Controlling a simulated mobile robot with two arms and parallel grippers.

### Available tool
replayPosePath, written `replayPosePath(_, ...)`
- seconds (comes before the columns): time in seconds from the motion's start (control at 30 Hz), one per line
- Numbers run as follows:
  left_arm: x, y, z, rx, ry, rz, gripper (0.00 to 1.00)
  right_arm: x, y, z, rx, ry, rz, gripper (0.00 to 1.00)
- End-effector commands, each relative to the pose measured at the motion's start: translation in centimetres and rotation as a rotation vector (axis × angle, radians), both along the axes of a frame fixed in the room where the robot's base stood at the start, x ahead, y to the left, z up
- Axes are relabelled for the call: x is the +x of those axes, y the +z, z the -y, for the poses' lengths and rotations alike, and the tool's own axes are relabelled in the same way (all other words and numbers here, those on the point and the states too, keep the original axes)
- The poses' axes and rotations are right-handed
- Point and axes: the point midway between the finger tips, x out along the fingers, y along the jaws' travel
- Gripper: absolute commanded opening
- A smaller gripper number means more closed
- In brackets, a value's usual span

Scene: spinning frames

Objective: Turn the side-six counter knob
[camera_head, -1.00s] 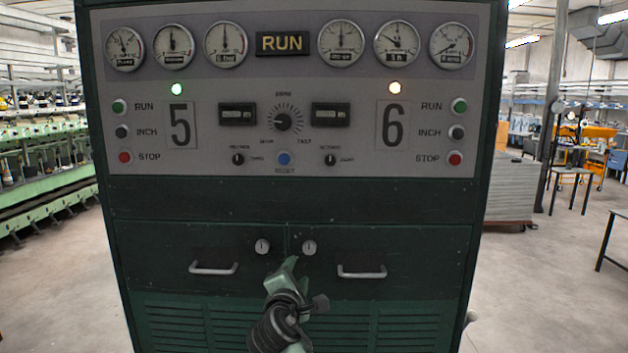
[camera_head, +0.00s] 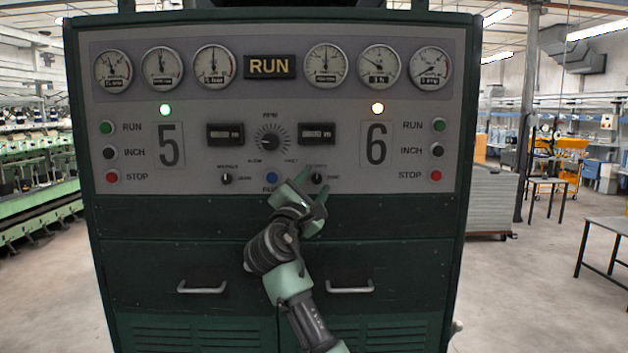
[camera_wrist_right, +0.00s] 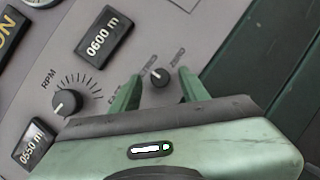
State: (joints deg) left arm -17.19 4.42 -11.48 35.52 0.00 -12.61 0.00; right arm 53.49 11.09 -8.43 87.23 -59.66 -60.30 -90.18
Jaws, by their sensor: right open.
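The side-six counter knob (camera_head: 317,178) is a small black knob with a pale pointer line, below the right-hand counter display on the panel. In the right wrist view the knob (camera_wrist_right: 160,77) shows between the two green fingertips, and I see no contact. My right gripper (camera_head: 313,186) is open, with its fingers pointing at the panel around the knob's place; the distance left to the panel is hard to judge. The counter display (camera_wrist_right: 104,40) reads 0600 m. My left gripper is not in view.
The central RPM dial (camera_head: 271,138) and blue reset button (camera_head: 271,177) sit left of the knob. The matching side-five knob (camera_head: 226,179) is farther left. Red stop buttons (camera_head: 435,175) lie at the panel's sides. Drawer handles (camera_head: 350,287) stick out below.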

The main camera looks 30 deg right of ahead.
Motion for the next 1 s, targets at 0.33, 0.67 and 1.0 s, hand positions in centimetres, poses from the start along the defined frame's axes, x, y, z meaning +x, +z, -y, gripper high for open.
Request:
replayPosePath(0.33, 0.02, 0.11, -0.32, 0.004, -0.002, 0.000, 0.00, 0.31, 0.06, 0.39, 0.002, 0.001, 0.001, 0.42)
replayPosePath(0.67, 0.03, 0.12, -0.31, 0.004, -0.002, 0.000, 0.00, 0.30, 0.03, 0.38, 0.004, 0.001, 0.000, 0.00)
replayPosePath(1.0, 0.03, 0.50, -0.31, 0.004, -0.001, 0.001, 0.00, 0.38, 0.14, 0.27, 0.096, 0.001, 0.054, 0.00)
